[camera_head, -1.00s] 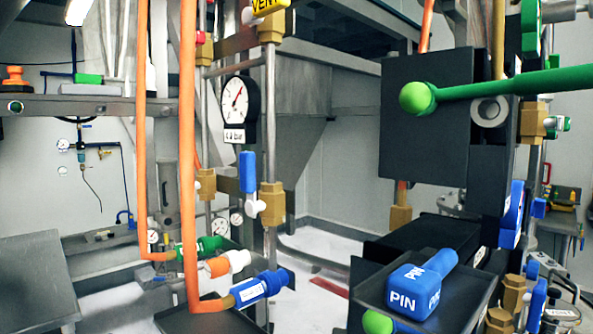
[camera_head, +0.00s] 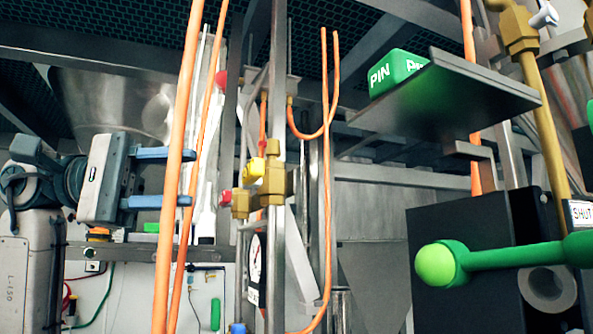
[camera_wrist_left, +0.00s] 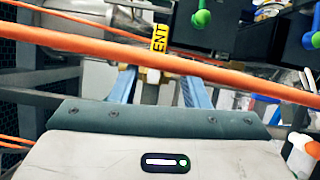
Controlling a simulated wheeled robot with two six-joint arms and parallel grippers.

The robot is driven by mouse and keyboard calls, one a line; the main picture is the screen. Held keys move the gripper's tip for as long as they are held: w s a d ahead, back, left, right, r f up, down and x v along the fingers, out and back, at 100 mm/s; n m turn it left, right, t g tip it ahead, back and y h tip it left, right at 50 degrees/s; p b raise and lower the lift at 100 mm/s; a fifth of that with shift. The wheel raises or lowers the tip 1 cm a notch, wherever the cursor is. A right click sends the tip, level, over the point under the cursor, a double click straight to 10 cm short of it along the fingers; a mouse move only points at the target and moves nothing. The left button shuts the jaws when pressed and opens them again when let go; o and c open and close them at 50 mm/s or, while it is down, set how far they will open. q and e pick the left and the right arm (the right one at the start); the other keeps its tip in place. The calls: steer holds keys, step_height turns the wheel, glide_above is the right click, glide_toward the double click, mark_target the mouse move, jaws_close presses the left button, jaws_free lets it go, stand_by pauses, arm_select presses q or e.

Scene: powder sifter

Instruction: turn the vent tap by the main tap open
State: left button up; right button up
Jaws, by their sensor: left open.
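The vent tap's yellow handle (camera_head: 255,170) sits on a brass valve body (camera_head: 273,180) on an upright pipe, left of centre in the head view. In the left wrist view its yellow label (camera_wrist_left: 159,40) reads "ENT", partly cut by an orange hose. My left gripper (camera_head: 191,177) is open, its two blue fingers pointing right toward the yellow handle, with a gap between. In the wrist view the fingers (camera_wrist_left: 160,90) stand apart, with brass and grey metal visible beyond. I cannot tell which fitting is the main tap. My right gripper is not in view.
Orange hoses (camera_head: 172,210) hang across the left gripper's fingers in the head view; one (camera_wrist_left: 220,72) crosses close in the wrist view. A green lever (camera_head: 500,262) juts out at lower right. A dark shelf (camera_head: 450,105) carries a green PIN block (camera_head: 395,72).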

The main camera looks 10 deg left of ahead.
mark_target(246, 171)
arm_select(q)
steer(key=shift+m+t, duration=0.3)
steer(key=d+p, duration=0.1)
steer(key=d, duration=0.2)
steer(key=d+p, duration=0.1)
steer(key=d, duration=0.2)
steer(key=d+p, duration=0.2)
steer(key=d, duration=0.1)
steer(key=shift+w+d+r, duration=0.3)
steer(key=shift+w+r, duration=0.05)
steer(key=shift+w+d+f, duration=0.1)
steer(key=shift+d, duration=0.2)
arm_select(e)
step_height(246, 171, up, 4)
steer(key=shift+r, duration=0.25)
arm_select(q)
jaws_close()
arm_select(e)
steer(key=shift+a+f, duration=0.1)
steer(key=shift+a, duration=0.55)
